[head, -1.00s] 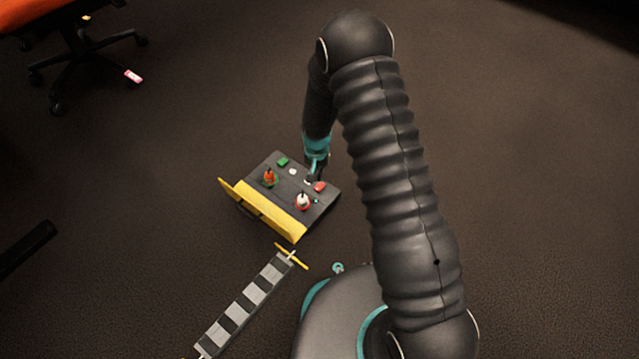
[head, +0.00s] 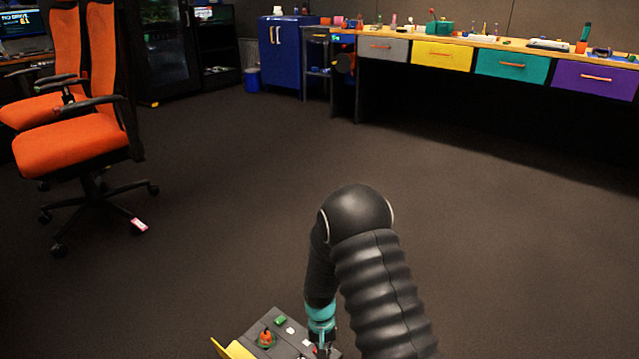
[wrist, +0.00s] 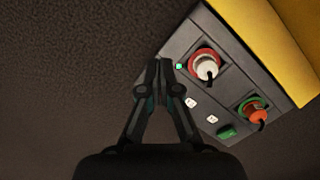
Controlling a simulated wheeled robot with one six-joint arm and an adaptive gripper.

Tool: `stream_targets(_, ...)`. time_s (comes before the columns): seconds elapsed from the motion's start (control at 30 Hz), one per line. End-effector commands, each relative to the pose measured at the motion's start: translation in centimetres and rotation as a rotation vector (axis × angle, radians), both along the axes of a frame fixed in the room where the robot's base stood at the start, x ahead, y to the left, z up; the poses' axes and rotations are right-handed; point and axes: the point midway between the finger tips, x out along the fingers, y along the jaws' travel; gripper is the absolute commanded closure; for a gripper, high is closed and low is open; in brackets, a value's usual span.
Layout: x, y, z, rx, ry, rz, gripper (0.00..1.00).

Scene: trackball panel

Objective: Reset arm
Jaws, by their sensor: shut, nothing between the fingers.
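My arm reaches down to the trackball panel (head: 288,344) at the bottom edge of the head view, which cuts off much of it. My gripper (wrist: 163,66) is shut and empty in the wrist view, its fingertips together beside the panel's edge as seen there. The grey panel (wrist: 232,88) shows a white knob on a red ring (wrist: 207,66), an orange knob on a green ring (wrist: 256,112), a green button (wrist: 227,131) and a small lit green lamp (wrist: 179,66). In the head view my gripper is mostly hidden at the lower edge.
A yellow strip (wrist: 278,35) runs along one side of the panel. Orange chairs (head: 70,145) stand at the left. A blue cabinet (head: 286,60) and a long bench with coloured drawers (head: 510,65) stand at the back. The dark floor between is clear.

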Motion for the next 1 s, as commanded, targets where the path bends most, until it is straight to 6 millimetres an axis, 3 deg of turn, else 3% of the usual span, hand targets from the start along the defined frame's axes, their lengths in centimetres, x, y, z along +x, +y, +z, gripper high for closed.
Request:
stream_targets(0.03, -0.3, -0.2, 1.7, 0.003, 0.003, 0.015, 1.0)
stream_targets(0.27, -2.3, -1.7, 8.1, 0.012, 0.025, 0.063, 1.0)
stream_targets(0.57, -5.2, -4.4, 19.2, 0.038, -0.016, 0.103, 1.0)
stream_targets(1.0, -11.0, -8.5, 32.7, 0.07, -0.158, 0.111, 1.0)
